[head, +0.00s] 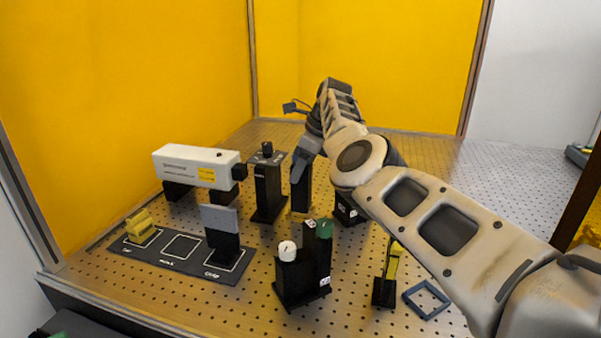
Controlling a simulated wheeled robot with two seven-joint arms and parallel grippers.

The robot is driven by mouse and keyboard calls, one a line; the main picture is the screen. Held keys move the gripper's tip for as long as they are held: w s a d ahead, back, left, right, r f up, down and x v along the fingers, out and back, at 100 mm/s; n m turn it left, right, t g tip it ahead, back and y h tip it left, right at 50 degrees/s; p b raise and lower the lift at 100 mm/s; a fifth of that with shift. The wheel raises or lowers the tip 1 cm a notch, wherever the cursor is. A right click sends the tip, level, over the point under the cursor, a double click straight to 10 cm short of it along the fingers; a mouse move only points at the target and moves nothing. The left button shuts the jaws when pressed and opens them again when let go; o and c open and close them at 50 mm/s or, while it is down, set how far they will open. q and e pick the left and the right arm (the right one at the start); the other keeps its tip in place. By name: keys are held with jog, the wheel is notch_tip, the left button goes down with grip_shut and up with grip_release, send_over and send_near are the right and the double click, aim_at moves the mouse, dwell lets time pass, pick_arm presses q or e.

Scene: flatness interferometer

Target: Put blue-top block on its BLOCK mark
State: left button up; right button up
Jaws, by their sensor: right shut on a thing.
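My right gripper (302,158) reaches down at the back middle of the perforated table, behind the white and green knobs. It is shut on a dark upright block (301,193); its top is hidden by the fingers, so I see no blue. I cannot tell whether its bottom touches the table. The black mark plate (195,262) lies at the front left with three outlined squares. The middle square (181,246) is empty; its lettering is too small to read surely. A yellow piece (140,227) sits on the left square, and a grey-topped black block (222,232) on the right one. My left gripper is not in view.
A white laser box (196,167) stands behind the plate, with a black post (267,185) to its right. A black mount (302,275) with white and green knobs stands front centre. A yellow-and-black piece (386,280) and a blue-grey frame (427,299) lie at right.

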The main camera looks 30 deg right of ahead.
jog(key=shift+r, duration=2.2)
